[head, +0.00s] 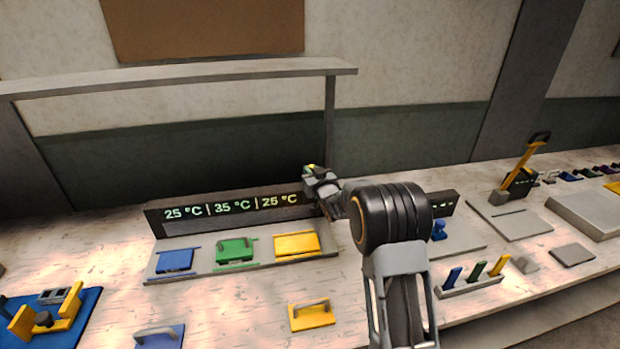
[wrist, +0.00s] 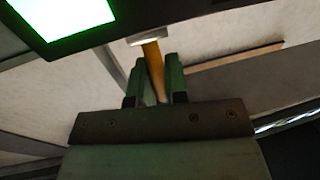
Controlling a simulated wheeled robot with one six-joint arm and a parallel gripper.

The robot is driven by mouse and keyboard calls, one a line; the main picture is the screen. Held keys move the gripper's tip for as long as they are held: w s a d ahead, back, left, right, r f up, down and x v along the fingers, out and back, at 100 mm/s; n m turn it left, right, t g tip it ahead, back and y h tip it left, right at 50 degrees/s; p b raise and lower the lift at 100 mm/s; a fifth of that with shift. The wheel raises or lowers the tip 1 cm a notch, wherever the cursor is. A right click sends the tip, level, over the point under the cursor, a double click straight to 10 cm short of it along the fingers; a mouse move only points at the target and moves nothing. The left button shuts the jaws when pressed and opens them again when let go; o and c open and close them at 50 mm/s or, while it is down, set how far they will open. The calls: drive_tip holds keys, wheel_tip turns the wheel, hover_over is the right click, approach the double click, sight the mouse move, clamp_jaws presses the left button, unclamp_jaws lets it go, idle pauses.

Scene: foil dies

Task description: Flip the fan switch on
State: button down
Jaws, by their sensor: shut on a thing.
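My gripper (head: 314,172) is at the right end of the temperature display (head: 228,211), close to the shelf post. In the wrist view its two green-grey fingers (wrist: 153,66) are closed around a narrow orange-yellow bar (wrist: 151,50) with a pale end. A small yellow and green patch shows at the gripper's tip in the head view, too small to make out. I cannot tell whether the bar is the fan switch. No switch labelled as the fan's can be made out. A bright green-edged panel (wrist: 65,18) is close by in the wrist view.
Blue (head: 175,261), green (head: 237,250) and yellow (head: 297,243) dies lie before the display. A yellow plate (head: 312,315) with a handle lies nearer. A yellow lever (head: 525,165) stands at right. The shelf (head: 200,75) spans above.

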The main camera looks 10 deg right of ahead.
drive_tip(key=shift+s+f+n+t+y+b, duration=0.25)
drive_tip(key=shift+t+b, duration=0.4)
drive_tip(key=shift+b, duration=1.8)
drive_tip(key=shift+s+f+n+t+y+b, duration=0.25)
drive_tip(key=shift+t+b, duration=0.4)
drive_tip(key=shift+b, duration=1.8)
drive_tip(key=shift+s+r+t+b, duration=0.15)
drive_tip(key=shift+t+b, duration=0.15)
drive_tip(key=shift+b, duration=0.7)
drive_tip(key=shift+r+b, duration=0.2)
drive_tip(key=shift+b, duration=0.1)
drive_tip(key=shift+r, duration=0.1)
drive_tip(key=c, duration=1.1)
unclamp_jaws()
drive_tip(key=shift+c, duration=0.2)
drive_tip(key=shift+s, duration=0.1)
drive_tip(key=b+v, duration=0.2)
drive_tip(key=v, duration=1.1)
drive_tip(key=shift+s+f, duration=0.25)
drive_tip(key=shift+s, duration=0.05)
